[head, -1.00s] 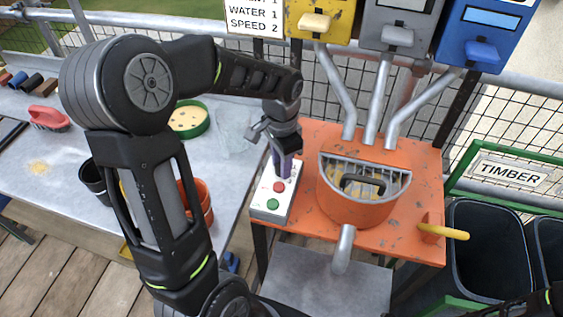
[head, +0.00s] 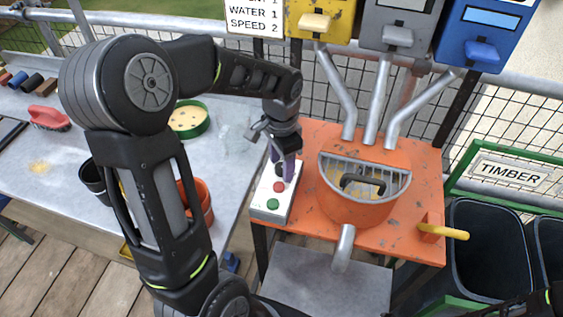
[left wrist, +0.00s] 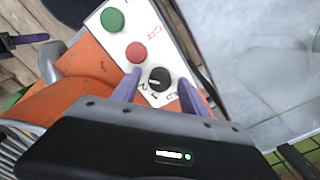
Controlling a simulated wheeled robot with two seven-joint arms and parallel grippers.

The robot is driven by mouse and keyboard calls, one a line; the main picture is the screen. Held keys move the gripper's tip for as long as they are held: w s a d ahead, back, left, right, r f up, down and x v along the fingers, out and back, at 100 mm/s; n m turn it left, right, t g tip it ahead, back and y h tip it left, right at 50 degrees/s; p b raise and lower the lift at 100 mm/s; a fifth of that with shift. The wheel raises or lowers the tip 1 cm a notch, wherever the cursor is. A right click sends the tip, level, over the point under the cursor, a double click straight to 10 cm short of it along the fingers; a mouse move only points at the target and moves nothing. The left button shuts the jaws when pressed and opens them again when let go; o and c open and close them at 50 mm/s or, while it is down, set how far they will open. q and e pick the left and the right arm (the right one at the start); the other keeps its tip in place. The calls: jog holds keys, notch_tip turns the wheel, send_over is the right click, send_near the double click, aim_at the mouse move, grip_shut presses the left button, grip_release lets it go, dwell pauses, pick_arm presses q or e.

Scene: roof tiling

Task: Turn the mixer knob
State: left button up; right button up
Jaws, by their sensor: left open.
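The mixer knob (left wrist: 159,79) is black with a pale mark and sits at the end of a white control box (head: 261,211). Printed figures, among them a 1 and a 2, lie beside it; I cannot tell exactly which one the mark faces. The box also bears a red button (head: 279,187) and a green button (head: 272,204). My left gripper (head: 285,168) is open over the knob, and in the left wrist view its purple fingers (left wrist: 159,77) stand either side of it. Contact is unclear. Part of my right gripper (left wrist: 22,40) shows at the wrist view's left edge.
The orange mixer (head: 352,207) with its grated drum stands right of the box. A yellow-handled lever (head: 443,232) sticks out at its right. A sign (head: 253,15) reads WATER 1, SPEED 2. A grey worktable (head: 228,140) with pots lies left.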

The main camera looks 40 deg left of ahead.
pick_arm(q)
notch_tip(320, 180, up, 8)
jog(key=shift+f, duration=0.1)
dwell(0.4)
